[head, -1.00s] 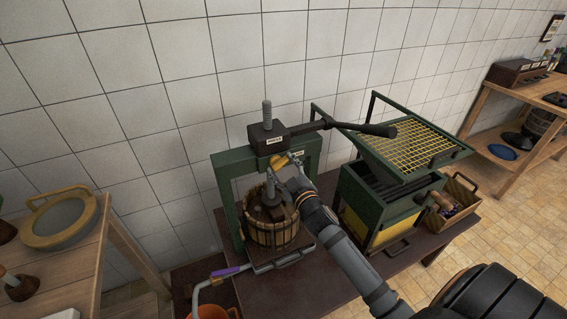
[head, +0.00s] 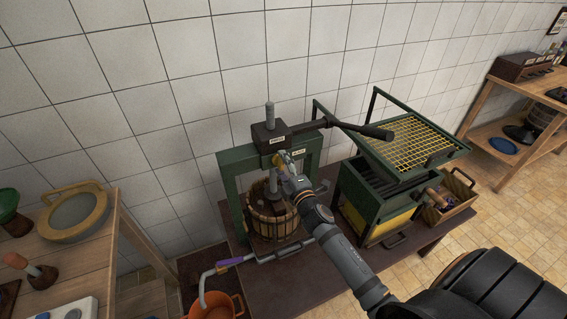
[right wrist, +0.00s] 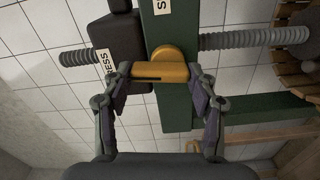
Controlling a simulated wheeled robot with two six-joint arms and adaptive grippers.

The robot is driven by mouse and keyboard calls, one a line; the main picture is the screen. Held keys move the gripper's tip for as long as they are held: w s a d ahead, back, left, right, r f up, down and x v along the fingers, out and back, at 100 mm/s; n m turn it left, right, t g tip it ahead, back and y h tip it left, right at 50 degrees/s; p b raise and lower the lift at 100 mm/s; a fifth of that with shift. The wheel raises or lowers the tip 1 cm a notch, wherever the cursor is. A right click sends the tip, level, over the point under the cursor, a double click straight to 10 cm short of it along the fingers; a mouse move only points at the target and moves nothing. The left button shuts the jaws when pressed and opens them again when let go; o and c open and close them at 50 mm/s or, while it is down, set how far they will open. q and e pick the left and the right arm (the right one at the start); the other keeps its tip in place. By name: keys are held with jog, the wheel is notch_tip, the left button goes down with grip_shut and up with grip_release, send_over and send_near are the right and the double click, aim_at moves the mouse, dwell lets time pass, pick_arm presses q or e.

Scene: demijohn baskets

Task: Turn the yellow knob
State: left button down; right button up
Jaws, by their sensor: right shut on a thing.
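The yellow knob (right wrist: 160,72) is on the front of the green press frame (right wrist: 171,108), between the two fingers of my right gripper in the right wrist view. My right gripper (right wrist: 160,78) is shut on the knob, with one finger at each end of its bar. In the head view the knob (head: 279,160) shows small under the black press head (head: 268,135), and my right gripper (head: 286,166) reaches it from the lower right. My left gripper is not in view.
A slatted wooden basket (head: 271,217) stands under the press screw. A black lever (head: 350,128) sticks out to the right above my arm. A green crusher with a yellow grid (head: 409,141) stands at right. An orange bucket (head: 217,306) is at lower left.

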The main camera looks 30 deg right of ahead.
jog(key=shift+n, duration=0.9)
jog(key=o, duration=1.1)
jog(key=shift+a, duration=0.1)
jog(key=shift+o, duration=0.2)
jog(key=shift+s, duration=0.1)
jog(key=s, duration=1.1)
jog(key=shift+s+a, duration=0.3)
jog(key=shift+s, duration=0.1)
